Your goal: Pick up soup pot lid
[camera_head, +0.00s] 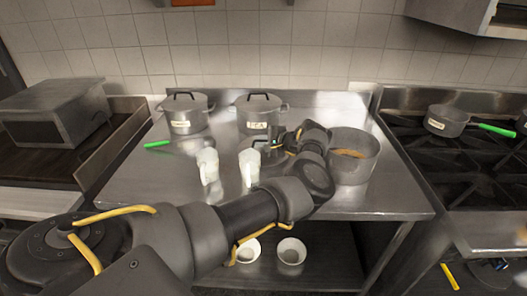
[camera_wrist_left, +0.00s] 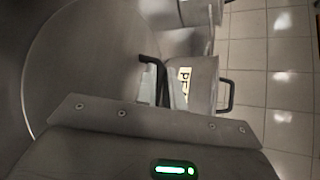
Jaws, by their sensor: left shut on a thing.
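The soup pot lid (camera_wrist_left: 80,75), a large round grey metal disc with a black handle (camera_wrist_left: 150,72), fills the left of the left wrist view. In the head view its black handle (camera_head: 259,143) shows beside my left gripper (camera_head: 276,143), in front of the middle pot. My left gripper is shut on the lid's handle; its fingertips are partly hidden. It is unclear whether the lid touches the counter. An open pot (camera_head: 352,165) with orange-brown contents stands right of my gripper. My right gripper is out of view.
Two lidded pots, one left (camera_head: 187,122) and one labelled in the middle (camera_head: 259,120), stand at the back of the steel counter (camera_head: 130,180). Two white jugs (camera_head: 208,165) (camera_head: 249,167) stand close to my left arm. A stove (camera_head: 460,165) is at the right.

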